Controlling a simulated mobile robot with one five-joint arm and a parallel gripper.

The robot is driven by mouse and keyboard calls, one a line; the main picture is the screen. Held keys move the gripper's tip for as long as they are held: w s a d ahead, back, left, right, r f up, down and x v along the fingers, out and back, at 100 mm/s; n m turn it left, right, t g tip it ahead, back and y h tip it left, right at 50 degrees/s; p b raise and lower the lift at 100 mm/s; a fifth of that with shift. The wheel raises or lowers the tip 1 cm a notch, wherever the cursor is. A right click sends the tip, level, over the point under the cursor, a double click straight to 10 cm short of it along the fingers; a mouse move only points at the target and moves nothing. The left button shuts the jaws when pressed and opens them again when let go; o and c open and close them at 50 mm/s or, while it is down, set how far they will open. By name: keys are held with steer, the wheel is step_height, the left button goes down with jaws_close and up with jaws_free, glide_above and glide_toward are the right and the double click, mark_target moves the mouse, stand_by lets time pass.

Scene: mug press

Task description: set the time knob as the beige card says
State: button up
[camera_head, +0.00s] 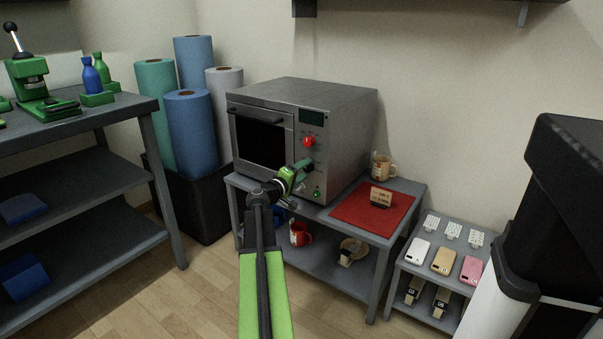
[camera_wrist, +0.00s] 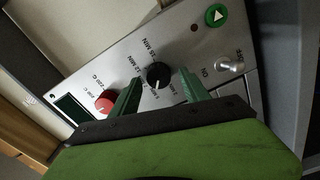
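The black time knob (camera_wrist: 158,75) sits on the oven's steel front panel, with MIN labels around it in the wrist view. A small light mark shows near its lower edge; I cannot tell its exact setting. My gripper (camera_wrist: 160,79) is open, its two green fingers on either side of the knob with gaps visible. I cannot tell whether the tips reach past its face. In the head view my gripper (camera_head: 301,172) is at the oven's panel and hides the knob. The beige card (camera_head: 381,196) stands on the red mat (camera_head: 350,212); its writing is too small to read.
The red knob (camera_wrist: 106,101) is beside the left finger. A green button (camera_wrist: 216,15) and a metal ON switch (camera_wrist: 229,64) are on the same panel. The oven (camera_head: 330,95) stands on a grey table. A beige mug (camera_head: 383,168) stands behind the card.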

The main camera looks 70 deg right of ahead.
steer(key=v, duration=1.7)
steer(key=shift+a, duration=0.25)
steer(key=shift+w, duration=0.1)
